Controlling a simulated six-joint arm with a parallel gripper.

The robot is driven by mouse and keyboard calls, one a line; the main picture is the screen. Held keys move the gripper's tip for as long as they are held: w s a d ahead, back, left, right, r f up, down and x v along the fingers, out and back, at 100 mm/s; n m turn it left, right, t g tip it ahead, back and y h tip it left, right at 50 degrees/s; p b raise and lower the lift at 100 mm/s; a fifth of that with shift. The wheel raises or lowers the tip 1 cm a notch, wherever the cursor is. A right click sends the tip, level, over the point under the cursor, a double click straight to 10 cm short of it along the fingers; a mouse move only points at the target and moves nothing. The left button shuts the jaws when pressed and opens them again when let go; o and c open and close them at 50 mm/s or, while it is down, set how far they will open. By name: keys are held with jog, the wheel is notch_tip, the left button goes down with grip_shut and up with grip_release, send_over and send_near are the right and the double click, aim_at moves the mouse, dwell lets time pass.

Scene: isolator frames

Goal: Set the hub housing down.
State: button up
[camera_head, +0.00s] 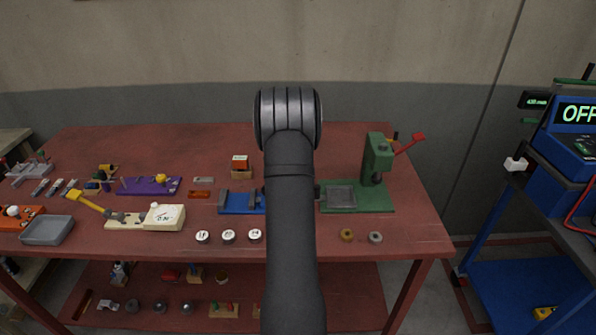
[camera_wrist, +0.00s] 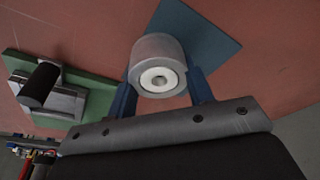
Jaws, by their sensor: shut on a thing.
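The hub housing (camera_wrist: 155,48) is a short grey cylinder with a pale ring around a bore in its end face, seen in the wrist view. My gripper (camera_wrist: 161,84) has its two blue fingers on either side of it and is shut on it. A dark blue-grey square mat (camera_wrist: 207,35) lies on the red table just behind the housing in that view. I cannot tell whether the housing touches the mat or is above it. In the head view my arm hides the gripper, the housing and the mat.
The green press (camera_head: 378,165) with a red lever stands right of my arm; its base also shows in the wrist view (camera_wrist: 100,115). A blue vice (camera_head: 237,205) is left of my arm. Several small round parts line the front edge. The table's back (camera_head: 200,140) is clear.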

jog(key=shift+f, duration=0.1)
jog(key=o, duration=1.2)
jog(key=shift+o, duration=0.2)
jog(key=v, duration=1.2)
jog(key=shift+d, duration=0.1)
